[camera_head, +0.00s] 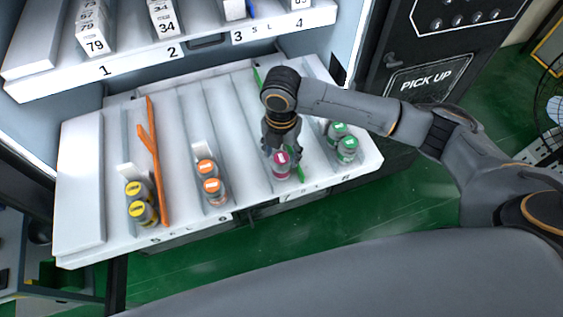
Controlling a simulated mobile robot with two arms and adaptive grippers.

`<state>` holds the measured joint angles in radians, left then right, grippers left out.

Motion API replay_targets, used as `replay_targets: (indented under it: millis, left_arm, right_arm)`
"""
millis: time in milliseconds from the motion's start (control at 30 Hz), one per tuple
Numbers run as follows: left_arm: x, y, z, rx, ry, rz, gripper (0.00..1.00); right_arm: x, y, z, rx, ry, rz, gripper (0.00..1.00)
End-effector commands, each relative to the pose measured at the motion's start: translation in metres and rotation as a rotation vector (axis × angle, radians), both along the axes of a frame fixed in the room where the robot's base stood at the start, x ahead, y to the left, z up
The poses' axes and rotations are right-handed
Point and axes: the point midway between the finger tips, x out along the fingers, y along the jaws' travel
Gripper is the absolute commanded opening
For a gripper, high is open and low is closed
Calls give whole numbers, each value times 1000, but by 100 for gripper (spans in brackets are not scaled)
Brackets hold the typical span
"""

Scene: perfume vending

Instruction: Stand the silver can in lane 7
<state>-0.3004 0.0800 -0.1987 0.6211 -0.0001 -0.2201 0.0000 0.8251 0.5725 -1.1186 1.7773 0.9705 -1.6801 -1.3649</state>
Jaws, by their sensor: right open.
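A small can with a pink top (281,160) stands in lane 7 near its front edge, above the label 7 (288,197). Its lower body looks pinkish, so I cannot be sure that it is the silver can. My right gripper (280,147) is just behind and above it, pointing down, with its jaws open. The wrist hides most of the lane behind, and I cannot tell whether the fingers touch the can. No other silver can shows clearly. My left gripper is not in view.
Yellow-topped (142,212), orange-topped (213,187) and green-topped (347,148) containers stand in other lanes of the white shelf (85,190). An upper shelf (140,71) with numbered boxes overhangs the back.

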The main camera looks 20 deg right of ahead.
Motion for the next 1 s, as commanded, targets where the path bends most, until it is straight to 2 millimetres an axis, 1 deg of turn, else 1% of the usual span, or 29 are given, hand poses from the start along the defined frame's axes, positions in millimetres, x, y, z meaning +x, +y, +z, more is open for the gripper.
replay_targets:
  millis: [33,100,200,300,400,567,1000]
  left_arm:
    - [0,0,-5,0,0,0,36]
    - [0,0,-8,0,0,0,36]
    - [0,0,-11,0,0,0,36]
    - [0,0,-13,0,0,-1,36]
    - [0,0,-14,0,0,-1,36]
    - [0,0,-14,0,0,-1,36]
    - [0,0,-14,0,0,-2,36]
  right_arm:
    - [1,1,10,2,-5,1,58]
    - [1,1,25,2,-6,1,58]
    - [1,1,43,2,-3,1,58]
    - [1,1,56,1,-2,-1,58]
    - [0,1,64,1,-1,0,58]
    - [0,1,69,1,1,0,58]
    - [0,1,67,2,1,-2,58]
